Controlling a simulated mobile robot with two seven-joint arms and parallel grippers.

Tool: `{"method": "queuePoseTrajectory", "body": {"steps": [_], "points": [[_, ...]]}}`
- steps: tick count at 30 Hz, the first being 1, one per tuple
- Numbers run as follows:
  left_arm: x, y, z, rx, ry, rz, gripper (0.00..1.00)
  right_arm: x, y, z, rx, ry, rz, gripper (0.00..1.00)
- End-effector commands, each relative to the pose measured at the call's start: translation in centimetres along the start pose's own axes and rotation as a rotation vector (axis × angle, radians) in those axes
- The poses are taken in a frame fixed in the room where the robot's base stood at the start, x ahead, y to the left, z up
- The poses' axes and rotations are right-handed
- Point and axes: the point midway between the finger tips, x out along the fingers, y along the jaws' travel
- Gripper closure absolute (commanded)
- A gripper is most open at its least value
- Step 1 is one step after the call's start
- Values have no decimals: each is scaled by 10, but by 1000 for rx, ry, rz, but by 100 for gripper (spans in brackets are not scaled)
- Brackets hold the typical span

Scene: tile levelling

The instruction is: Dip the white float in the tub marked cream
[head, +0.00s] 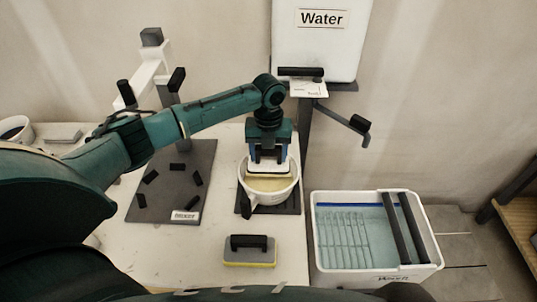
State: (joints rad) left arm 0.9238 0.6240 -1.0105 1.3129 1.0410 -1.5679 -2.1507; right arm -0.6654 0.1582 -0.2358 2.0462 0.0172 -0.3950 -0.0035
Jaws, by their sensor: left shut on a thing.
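My left gripper (267,154) points down over a white round tub (268,206) and is shut on the white float (267,169). The float's pale plate is level with or just inside the tub's rim; I cannot tell whether it touches the contents. The tub holds a cream-coloured material (270,184) and stands on a dark mat. I cannot read a marking on the tub. The float's handle is mostly hidden by the gripper. My right gripper is not in view.
A float with a black handle and yellow layer (250,252) lies in front of the tub. A dark board (172,205) with black pieces is left. A water-filled white bin (428,247) with black bars stands right. A tank marked Water (320,50) is behind.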

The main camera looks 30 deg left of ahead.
Motion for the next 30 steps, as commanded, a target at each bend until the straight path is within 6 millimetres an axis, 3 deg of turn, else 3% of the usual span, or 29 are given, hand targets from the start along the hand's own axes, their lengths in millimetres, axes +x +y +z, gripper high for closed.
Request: {"method": "queuePoseTrajectory", "body": {"steps": [15,30], "points": [[-51,0,1,-1,-3,-3,66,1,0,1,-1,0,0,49],[-57,0,-1,-25,-2,-2,66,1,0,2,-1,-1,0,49]]}}
